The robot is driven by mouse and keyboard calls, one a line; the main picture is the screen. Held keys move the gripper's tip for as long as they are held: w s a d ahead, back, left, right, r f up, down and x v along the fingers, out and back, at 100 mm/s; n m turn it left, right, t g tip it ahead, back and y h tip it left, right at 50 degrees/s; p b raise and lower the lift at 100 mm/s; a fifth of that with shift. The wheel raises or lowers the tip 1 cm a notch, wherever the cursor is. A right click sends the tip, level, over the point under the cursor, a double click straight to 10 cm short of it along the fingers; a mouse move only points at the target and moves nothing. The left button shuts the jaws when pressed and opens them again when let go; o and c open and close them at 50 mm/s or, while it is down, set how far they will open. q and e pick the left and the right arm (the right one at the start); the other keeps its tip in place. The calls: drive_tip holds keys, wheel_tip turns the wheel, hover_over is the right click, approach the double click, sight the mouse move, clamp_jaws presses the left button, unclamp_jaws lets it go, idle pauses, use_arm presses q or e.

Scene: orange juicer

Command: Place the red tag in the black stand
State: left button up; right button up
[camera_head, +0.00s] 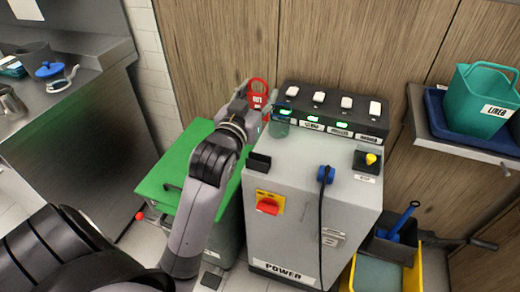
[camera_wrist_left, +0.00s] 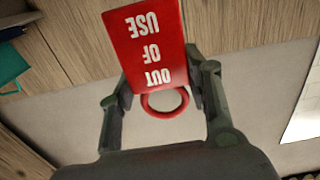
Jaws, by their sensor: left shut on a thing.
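The red tag (camera_head: 259,98) is a flat plate with a ring at one end. In the left wrist view the tag (camera_wrist_left: 150,42) reads "OUT OF USE" upside down, its ring nearer the gripper's palm. My left gripper (camera_head: 259,113) is shut on the tag and holds it up behind the machine's top-left corner. In the wrist view both fingers of the left gripper (camera_wrist_left: 162,84) flank the tag near its ring. A small black holder (camera_head: 259,162), which looks like the black stand, sits at the machine top's left edge, below and apart from the tag. My right gripper is out of view.
The grey machine (camera_head: 298,172) carries a black switch panel (camera_head: 330,116) at its back and a blue knob with a cable (camera_head: 325,174). A green-lidded bin (camera_head: 180,172) stands left. A shelf with a teal bucket (camera_head: 478,100) is right.

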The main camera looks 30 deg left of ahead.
use_arm(q)
wheel_tip(320, 180, down, 17)
drive_tip(key=shift+f+b, duration=0.1)
drive_tip(key=shift+b, duration=1.05)
drive_tip(key=shift+s, duration=0.1)
drive_tip(key=shift+f, duration=0.15)
drive_tip(key=o, duration=1)
